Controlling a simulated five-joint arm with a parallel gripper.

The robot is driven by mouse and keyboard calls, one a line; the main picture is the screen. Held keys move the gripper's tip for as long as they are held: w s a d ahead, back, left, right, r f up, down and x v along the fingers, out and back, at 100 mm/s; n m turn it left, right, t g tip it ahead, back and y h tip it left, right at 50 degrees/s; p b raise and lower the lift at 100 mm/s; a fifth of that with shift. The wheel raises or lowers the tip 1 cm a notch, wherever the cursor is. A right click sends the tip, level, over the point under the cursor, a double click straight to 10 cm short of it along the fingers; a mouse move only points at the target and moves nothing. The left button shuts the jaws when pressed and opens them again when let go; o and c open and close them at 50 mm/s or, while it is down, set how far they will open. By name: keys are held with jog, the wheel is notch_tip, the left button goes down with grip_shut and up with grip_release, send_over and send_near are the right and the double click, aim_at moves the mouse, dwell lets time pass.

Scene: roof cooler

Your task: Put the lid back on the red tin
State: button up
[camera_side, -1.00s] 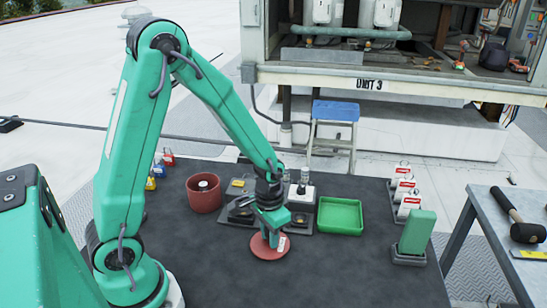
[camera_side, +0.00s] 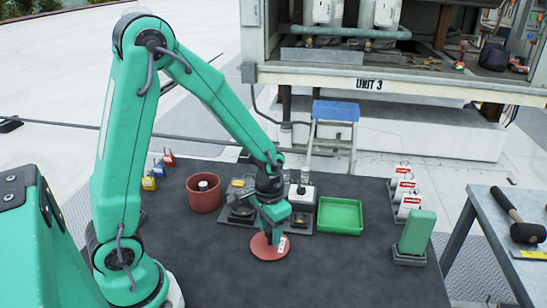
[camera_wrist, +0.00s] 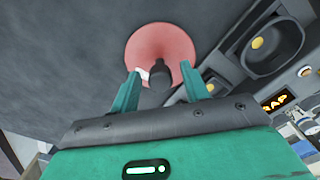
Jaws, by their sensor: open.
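The red tin (camera_side: 203,195) stands open on the dark table, left of my gripper, with something pale showing inside it. The red lid (camera_side: 262,250) lies flat on the table, apart from the tin. In the wrist view the lid (camera_wrist: 150,42) is a red disc with a dark knob (camera_wrist: 159,72) and a small white tag. My gripper (camera_side: 272,236) is over the lid, pointing down. In the wrist view its two fingers (camera_wrist: 165,88) are apart, one on each side of the knob. I cannot tell whether they touch it.
A dark tray of parts (camera_side: 240,211) sits just behind my gripper, with a green tray (camera_side: 340,216) to its right. The front of the table is clear.

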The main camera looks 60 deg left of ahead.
aim_at(269, 229)
notch_tip(269, 229, up, 9)
jog(key=shift+r, duration=0.5)
jog(key=shift+r, duration=0.1)
dwell(0.5)
jog(key=s+r+t, duration=0.5)
jog(key=s+r, duration=0.5)
jog(key=r, duration=0.1)
jog(key=shift+s+d+t, duration=0.3)
jog(key=shift+s+d, duration=0.05)
jog(key=shift+s, duration=0.05)
jog(key=shift+o, duration=0.4)
